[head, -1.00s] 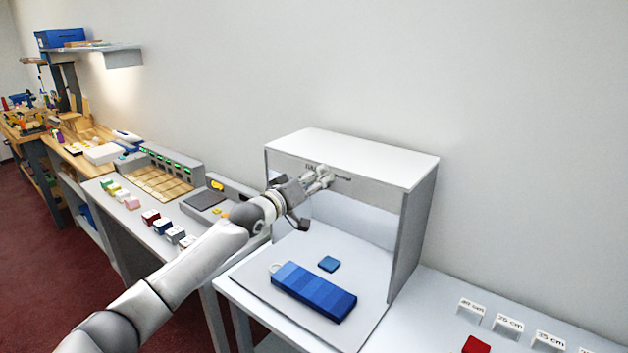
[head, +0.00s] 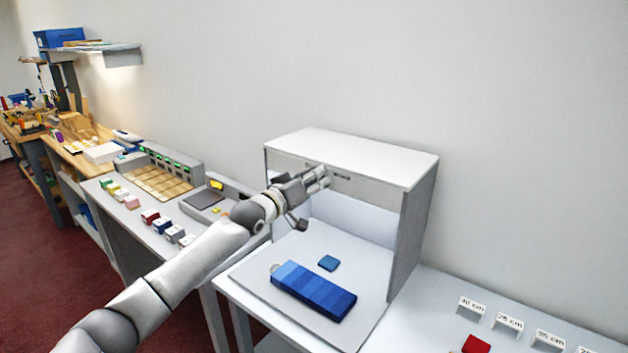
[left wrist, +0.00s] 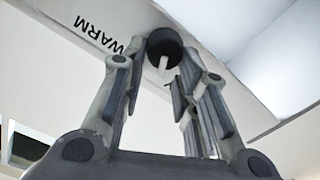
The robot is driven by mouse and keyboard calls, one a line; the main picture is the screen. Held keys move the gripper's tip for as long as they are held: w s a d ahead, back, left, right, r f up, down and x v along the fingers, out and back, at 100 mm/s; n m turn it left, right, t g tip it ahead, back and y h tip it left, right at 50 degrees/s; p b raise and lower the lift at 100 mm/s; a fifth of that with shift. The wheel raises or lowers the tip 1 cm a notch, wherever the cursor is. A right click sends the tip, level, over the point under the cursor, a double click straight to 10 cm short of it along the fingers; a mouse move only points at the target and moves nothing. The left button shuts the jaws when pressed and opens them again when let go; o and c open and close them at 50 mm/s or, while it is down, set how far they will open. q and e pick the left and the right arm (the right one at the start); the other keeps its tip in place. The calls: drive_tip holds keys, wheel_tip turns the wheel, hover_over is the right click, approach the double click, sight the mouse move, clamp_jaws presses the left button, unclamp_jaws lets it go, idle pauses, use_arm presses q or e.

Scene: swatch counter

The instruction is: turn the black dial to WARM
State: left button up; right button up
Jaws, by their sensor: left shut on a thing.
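The black dial (left wrist: 164,42) is on the front top strip of the white booth (head: 352,152). In the left wrist view it sits between my fingertips. Its white pointer mark points down in that view, away from the printed word WARM (left wrist: 97,34), which reads tilted at the upper left. My left gripper (head: 322,176) reaches the strip in the head view, where its fingers hide the dial. In the left wrist view my left gripper (left wrist: 162,70) is shut on the dial. My right gripper is out of view.
A blue graded swatch strip (head: 313,291) and a small blue square (head: 328,263) lie on the booth floor. The booth's right side wall (head: 412,232) stands close by. A grey device (head: 206,200) and several small coloured blocks are on the counter at left.

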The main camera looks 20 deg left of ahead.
use_arm(q)
drive_tip(key=m, duration=0.5)
drive_tip(key=shift+s+d+r+m, duration=0.15)
drive_tip(key=shift+d+m, duration=0.15)
drive_tip(key=shift+d, duration=0.1)
drive_tip(key=shift+s+d+f+m+p, duration=0.15)
drive_tip(key=shift+m+p, duration=0.15)
drive_tip(key=shift+m, duration=0.65)
drive_tip(key=shift+w+d+m+p, duration=0.15)
drive_tip(key=shift+m+p, duration=0.2)
drive_tip(key=shift+m, duration=0.55)
drive_tip(key=shift+s+d+f+m+p, duration=0.15)
drive_tip(key=shift+m+p, duration=0.15)
drive_tip(key=shift+m, duration=0.95)
drive_tip(key=o, duration=1)
drive_tip(key=shift+r, duration=0.1)
